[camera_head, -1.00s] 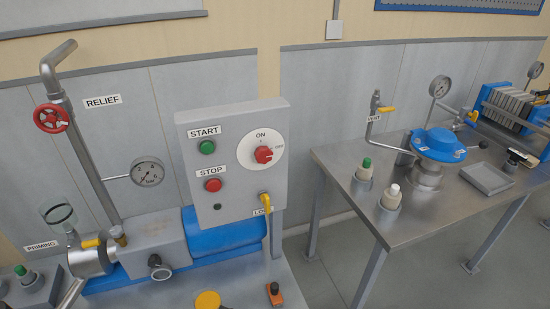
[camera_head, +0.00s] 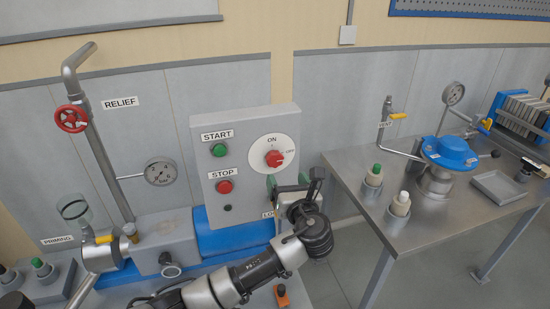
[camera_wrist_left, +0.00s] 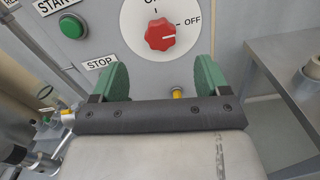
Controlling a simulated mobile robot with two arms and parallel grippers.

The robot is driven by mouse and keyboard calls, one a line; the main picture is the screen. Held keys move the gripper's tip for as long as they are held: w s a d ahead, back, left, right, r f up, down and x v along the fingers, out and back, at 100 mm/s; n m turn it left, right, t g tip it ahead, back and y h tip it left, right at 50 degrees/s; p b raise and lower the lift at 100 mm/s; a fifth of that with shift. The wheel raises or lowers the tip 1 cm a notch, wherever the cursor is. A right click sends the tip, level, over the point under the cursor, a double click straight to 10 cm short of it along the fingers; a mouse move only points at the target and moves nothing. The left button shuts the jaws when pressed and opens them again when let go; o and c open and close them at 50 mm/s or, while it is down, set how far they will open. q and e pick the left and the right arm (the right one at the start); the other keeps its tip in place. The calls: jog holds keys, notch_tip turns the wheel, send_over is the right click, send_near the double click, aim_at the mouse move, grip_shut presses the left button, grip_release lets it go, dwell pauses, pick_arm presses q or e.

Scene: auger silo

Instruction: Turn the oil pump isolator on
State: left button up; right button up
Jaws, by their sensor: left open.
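The isolator is a red knob (camera_head: 273,158) on a white round plate (camera_head: 257,147) on the grey control box (camera_head: 238,210). ON is marked at its top and OFF at its right. In the left wrist view the red knob (camera_wrist_left: 160,35) has a pale mark on its right side, towards OFF. My left gripper (camera_head: 293,184) is open and empty, in front of the box and just below the knob. In the left wrist view its green-padded fingers (camera_wrist_left: 162,76) stand apart, with the knob above and between them. My right gripper is not in view.
A green START button (camera_head: 219,150) and a red STOP button (camera_head: 224,187) sit left of the knob. A yellow part (camera_wrist_left: 177,93) shows below the knob. A steel table (camera_head: 420,215) with several fittings stands at the right. A red relief wheel (camera_head: 71,118) is at the left.

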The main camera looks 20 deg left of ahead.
aim_at(276, 161)
pick_arm(q)
jog(key=p+x, duration=0.1)
jog(key=x, duration=0.8)
jog(key=shift+p, duration=0.4)
jog(key=shift+x, duration=0.75)
jog(key=shift+f, duration=0.15)
jog(key=shift+c, duration=0.3)
jog(key=c, duration=0.9)
